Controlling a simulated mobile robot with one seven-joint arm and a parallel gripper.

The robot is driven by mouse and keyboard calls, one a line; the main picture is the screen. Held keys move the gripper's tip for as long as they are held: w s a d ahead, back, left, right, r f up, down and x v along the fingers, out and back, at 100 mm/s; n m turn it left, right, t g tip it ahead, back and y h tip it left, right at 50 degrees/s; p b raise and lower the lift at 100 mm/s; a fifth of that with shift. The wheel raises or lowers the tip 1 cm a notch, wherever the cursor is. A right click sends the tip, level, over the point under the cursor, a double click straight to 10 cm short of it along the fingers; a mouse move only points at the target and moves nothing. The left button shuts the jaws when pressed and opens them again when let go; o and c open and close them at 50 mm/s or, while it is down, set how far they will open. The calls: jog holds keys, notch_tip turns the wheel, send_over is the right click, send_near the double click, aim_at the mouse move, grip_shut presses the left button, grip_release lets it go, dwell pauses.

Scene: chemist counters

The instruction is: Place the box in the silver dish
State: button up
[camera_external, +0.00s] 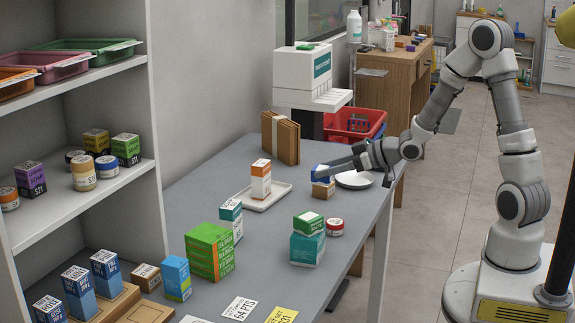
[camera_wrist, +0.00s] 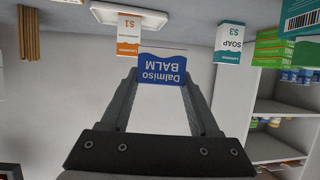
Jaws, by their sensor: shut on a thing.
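My gripper (camera_external: 326,170) is shut on a small blue box (camera_wrist: 162,68) labelled "Dalmiso BALM", held between both fingertips (camera_wrist: 162,80) in the wrist view. In the external view the blue box (camera_external: 318,173) is at the arm's end, above the grey table. A pale, round, shallow dish (camera_external: 355,181) lies just right of the gripper, near the table's right edge. It looks empty, and part of its rim is behind the gripper. The dish does not show in the wrist view.
A small brown box (camera_external: 323,189) is just below the gripper. An orange-and-white box (camera_external: 261,182) stands on a rectangular tray (camera_external: 281,189) to the left. Green and teal boxes (camera_external: 308,236) and a red-lidded jar (camera_external: 334,227) stand nearer the front. A white dispenser (camera_external: 302,70) stands behind.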

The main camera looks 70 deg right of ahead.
jog(key=s+d+r+h+p, duration=0.1)
jog(key=s+d+r+p, duration=0.15)
jog(key=d, duration=1.55)
jog(key=s+d+f+m+p, duration=0.1)
jog(key=s+d+f+p, duration=0.1)
jog(key=s+d, duration=0.9)
jog(key=b, duration=0.3)
send_over(359, 183)
notch_tip(359, 183, down, 7)
jog(key=shift+s+d+r, duration=0.1)
jog(key=shift+f+b, duration=0.4)
jog(key=shift+f, duration=1.6)
jog(key=shift+f, duration=0.1)
jog(key=shift+f, duration=0.15)
jog(key=o, duration=1.4)
